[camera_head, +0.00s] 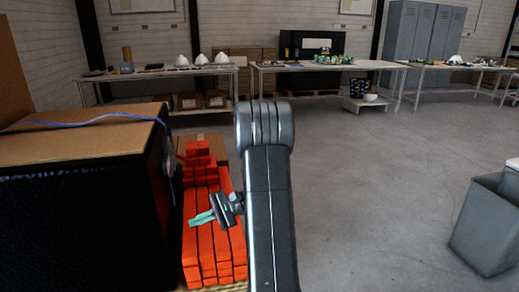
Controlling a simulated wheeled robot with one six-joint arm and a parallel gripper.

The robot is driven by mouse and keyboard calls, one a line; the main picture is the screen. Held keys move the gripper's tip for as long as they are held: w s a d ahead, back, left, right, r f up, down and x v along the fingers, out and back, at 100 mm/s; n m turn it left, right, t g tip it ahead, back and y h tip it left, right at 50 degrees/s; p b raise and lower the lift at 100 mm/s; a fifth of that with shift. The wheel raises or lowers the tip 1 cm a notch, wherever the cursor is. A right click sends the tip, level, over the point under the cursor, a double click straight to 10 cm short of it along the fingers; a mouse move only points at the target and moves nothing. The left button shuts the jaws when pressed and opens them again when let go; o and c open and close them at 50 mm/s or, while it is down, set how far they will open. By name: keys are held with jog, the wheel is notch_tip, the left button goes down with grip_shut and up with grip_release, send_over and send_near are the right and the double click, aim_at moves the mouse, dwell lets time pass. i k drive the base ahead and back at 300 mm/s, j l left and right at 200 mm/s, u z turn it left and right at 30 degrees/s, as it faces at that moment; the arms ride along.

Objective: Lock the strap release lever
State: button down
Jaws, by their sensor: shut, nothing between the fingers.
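My gripper (200,218) is at the lower middle left, in front of a stack of orange-red bars. Its pale green fingers are together and point left, with nothing held between them. I cannot clearly make out a strap release lever. A thin blue strap or cord (90,121) lies across the cardboard top of a large black-sided box (75,215) at the left. A small grey fitting (168,160) shows at the box's right edge, up and left of my gripper. It is too small to tell whether it is the lever or how it is set.
The orange-red bars (205,235) stand close to the box's right side. A grey bin (487,225) is at the right. Tables (330,66) with white helmet shells (200,59) and small items line the back wall, near grey lockers (425,30). The middle floor is clear.

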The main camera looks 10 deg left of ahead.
aim_at(180, 157)
jog(key=i+l+z, duration=0.6)
jog(key=z, duration=0.15)
jog(key=i+l+z, duration=0.35)
jog(key=i+u, duration=0.45)
jog(key=i+l+u, duration=0.2)
jog(key=i+u, duration=0.25)
jog(key=i+j+u, duration=0.2)
jog(key=i+u, duration=0.75)
jog(key=i, duration=0.15)
jog(key=i+l+u, duration=0.3)
jog(key=i+u, duration=0.2)
jog(key=i+j+u, duration=0.15)
jog(key=i+u, duration=0.95)
jog(key=k+j, duration=0.05)
jog(key=k, duration=0.05)
